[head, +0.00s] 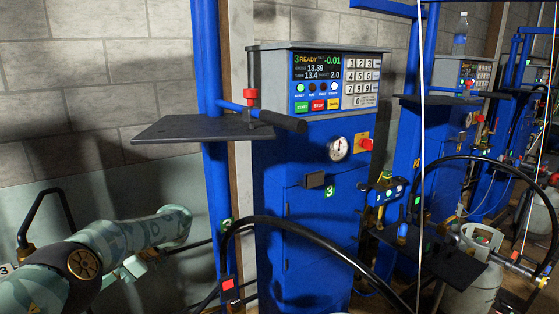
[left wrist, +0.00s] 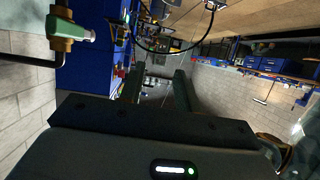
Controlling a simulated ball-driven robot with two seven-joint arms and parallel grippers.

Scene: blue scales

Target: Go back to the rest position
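My left gripper (left wrist: 160,78) shows in the left wrist view with its two dark fingers apart and nothing seen between them. In the head view my patterned left arm comes in at the lower left; I cannot make out its gripper there. My right gripper is in neither view. The nearest blue scale (head: 310,180) stands in the middle of the head view, its panel (head: 318,80) lit with "READY" and several coloured buttons. A round gauge (head: 338,149) sits below the panel.
A black shelf plate (head: 205,129) juts left from the nearest scale. A black hose (head: 330,245) arches across its front. More blue scales (head: 440,140) stand to the right, with a clear bottle (head: 460,34) on one and a grey gas cylinder (head: 474,275). A brick wall (head: 100,80) is behind.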

